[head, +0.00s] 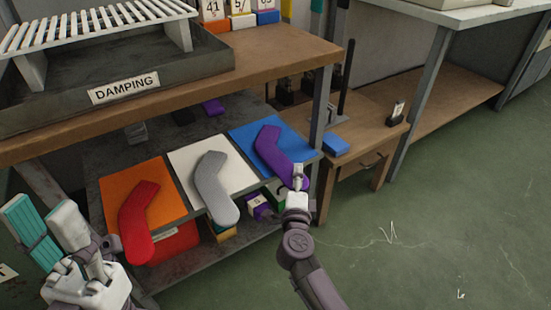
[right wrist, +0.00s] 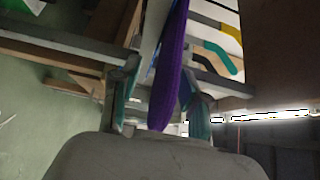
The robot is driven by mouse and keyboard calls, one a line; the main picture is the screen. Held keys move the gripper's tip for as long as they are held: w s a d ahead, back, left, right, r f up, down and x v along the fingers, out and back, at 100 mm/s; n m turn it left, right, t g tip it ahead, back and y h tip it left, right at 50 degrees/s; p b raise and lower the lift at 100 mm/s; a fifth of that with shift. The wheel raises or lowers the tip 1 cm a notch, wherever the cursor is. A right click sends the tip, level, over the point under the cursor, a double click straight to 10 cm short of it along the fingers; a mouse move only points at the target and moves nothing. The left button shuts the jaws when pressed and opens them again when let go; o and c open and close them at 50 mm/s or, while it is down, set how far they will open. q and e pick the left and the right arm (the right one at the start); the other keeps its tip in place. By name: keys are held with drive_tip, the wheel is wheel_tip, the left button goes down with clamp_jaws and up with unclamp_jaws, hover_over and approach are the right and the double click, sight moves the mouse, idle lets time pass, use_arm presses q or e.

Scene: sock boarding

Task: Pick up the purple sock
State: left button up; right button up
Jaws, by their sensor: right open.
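The purple sock (head: 272,150) lies on the blue panel (head: 245,128), its lower end at the panel's front edge. My right gripper (head: 298,178) is at this lower end. In the right wrist view the purple sock (right wrist: 169,75) runs between the two open fingers (right wrist: 160,100). A gap shows on the left finger's side; the sock is close to the right finger, and I cannot tell whether they touch. My left gripper (head: 55,232) is at the lower left, away from the socks, its fingers apart with a teal pad showing.
A grey sock (head: 212,185) lies on a white panel (head: 187,158), and a red sock (head: 137,220) on an orange panel (head: 118,190). The wooden shelf (head: 240,70) with the DAMPING tray (head: 60,108) overhangs behind. A table leg (head: 321,105) stands right of the blue panel. The floor at right is clear.

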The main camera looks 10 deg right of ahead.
drive_tip(key=shift+w, duration=0.15)
clamp_jaws()
